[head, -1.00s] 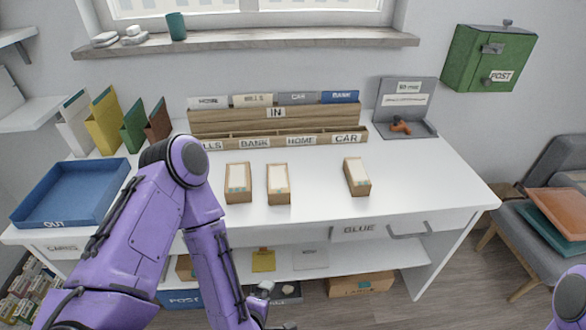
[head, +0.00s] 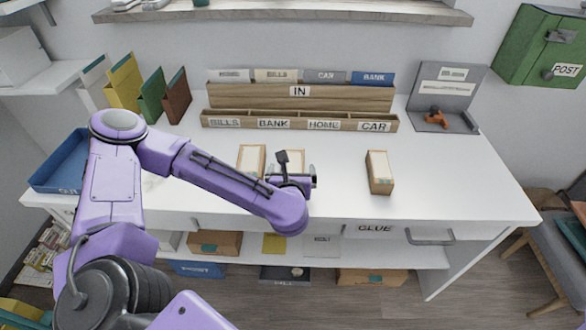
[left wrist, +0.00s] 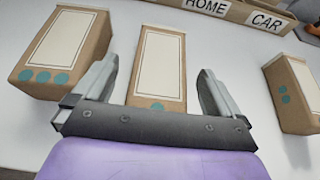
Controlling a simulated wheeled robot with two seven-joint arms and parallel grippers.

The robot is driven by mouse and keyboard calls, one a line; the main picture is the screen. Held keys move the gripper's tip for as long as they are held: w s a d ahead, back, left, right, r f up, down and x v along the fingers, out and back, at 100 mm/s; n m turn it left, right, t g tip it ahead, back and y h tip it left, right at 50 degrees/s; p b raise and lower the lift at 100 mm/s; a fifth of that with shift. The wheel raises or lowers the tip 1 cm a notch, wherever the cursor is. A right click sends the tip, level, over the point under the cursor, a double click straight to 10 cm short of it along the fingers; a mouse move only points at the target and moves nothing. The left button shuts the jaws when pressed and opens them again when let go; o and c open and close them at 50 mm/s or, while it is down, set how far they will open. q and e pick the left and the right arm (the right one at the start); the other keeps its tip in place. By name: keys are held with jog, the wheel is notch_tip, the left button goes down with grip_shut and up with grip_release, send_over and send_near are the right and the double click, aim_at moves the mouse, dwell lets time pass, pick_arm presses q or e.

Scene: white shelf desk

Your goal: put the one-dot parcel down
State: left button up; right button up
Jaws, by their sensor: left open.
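The one-dot parcel (left wrist: 160,68) is a brown box with a cream label on top and one teal dot on its near end. It stands on the white desk, and its far part shows in the head view (head: 295,154). My left gripper (head: 291,165) is over its near end. In the left wrist view the open fingers (left wrist: 157,90) are on either side of the parcel, with gaps visible. The near end is partly hidden by the gripper. My right gripper is out of view.
A three-dot parcel (left wrist: 62,50) stands close on the left. Another parcel (head: 379,172) with teal dots stands apart on the right. The wooden sorter (head: 300,121) is behind them. The desk's right side (head: 460,185) is clear.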

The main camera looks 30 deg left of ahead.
pick_arm(q)
jog(key=x, duration=0.2)
jog(key=shift+w+a+f, duration=0.15)
jog(key=shift+w, duration=0.1)
jog(key=c, duration=1.3)
